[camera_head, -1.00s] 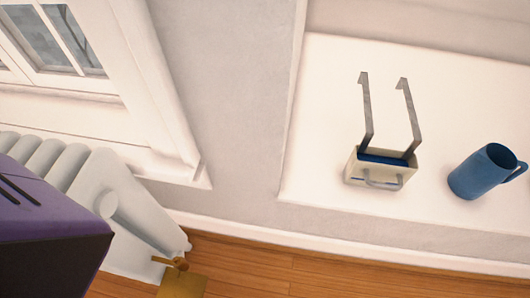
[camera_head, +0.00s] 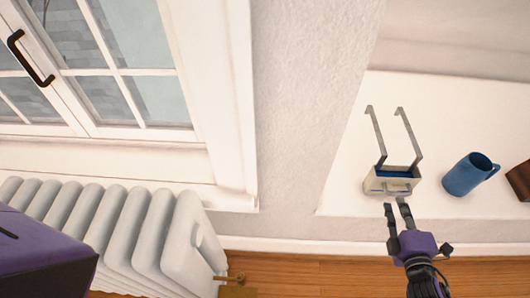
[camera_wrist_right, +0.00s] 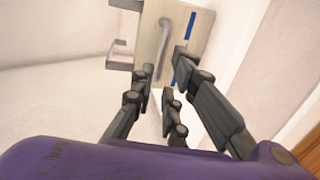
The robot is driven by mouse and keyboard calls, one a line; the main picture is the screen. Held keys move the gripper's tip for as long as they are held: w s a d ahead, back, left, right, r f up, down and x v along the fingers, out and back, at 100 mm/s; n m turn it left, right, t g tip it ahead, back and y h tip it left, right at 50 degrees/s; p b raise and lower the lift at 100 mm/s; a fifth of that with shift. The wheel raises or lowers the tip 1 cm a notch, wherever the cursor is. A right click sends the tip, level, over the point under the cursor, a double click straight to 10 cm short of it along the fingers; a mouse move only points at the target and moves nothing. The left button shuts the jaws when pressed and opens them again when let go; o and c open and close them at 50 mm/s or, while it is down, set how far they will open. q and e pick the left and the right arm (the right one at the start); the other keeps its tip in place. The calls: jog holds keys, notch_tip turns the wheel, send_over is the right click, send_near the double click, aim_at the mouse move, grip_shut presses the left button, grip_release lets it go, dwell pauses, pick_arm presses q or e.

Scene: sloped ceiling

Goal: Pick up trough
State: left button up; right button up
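The trough (camera_head: 392,186) is a small cream box with a blue inside, a grey handle on its front and two long grey hooked arms rising from its back. It stands on a white surface at the right of the head view. My right gripper (camera_head: 398,208) is open just in front of it, fingers pointing at the handle. In the right wrist view the trough (camera_wrist_right: 151,28) is at the top, with its handle between and beyond the open fingers (camera_wrist_right: 165,75). I cannot tell whether any finger touches it. My left gripper is not in view.
A blue mug (camera_head: 466,176) stands right of the trough, and a brown wooden object (camera_head: 519,180) is at the right edge. A white radiator (camera_head: 120,225) stands under the window at left. White surface is clear behind the mug.

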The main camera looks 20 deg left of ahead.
aim_at(395, 194)
jog(key=b+x, duration=0.1)
jog(key=x, duration=0.4)
jog(key=shift+w+a+f, duration=0.15)
jog(key=shift+w+a, duration=0.05)
jog(key=shift+a, duration=0.05)
jog(key=shift+w, duration=0.15)
grip_shut()
